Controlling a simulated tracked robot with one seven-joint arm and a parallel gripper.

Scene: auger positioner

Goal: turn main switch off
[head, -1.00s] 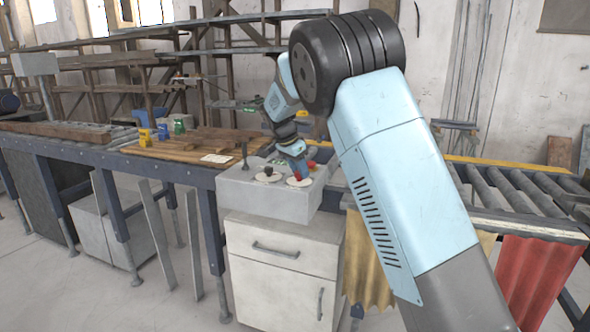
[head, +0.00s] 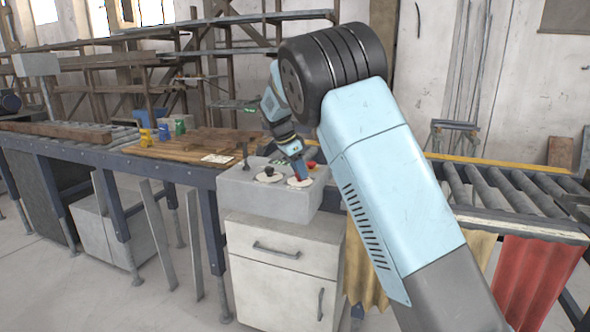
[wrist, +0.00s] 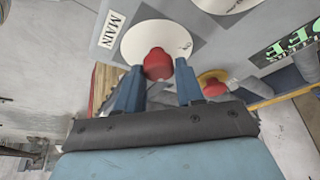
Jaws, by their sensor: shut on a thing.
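The main switch is a red knob (wrist: 158,64) on a white round dial (wrist: 140,42), with a plate reading "MAIN" (wrist: 111,30) beside it in the wrist view. My gripper (wrist: 158,82) has its two blue fingers on either side of this knob and is shut on it. In the head view my gripper (head: 301,176) reaches down to the right-hand white dial (head: 293,184) on top of the grey control box (head: 262,200). The knob is mostly hidden there by the fingers. The knob's pointing direction cannot be told.
A red button on a yellow base (wrist: 212,80) is close beside the right finger in the wrist view. A black knob (head: 269,170) and an upright lever (head: 245,154) stand left on the box. A wooden board (head: 200,144) and a roller conveyor (head: 500,188) flank it.

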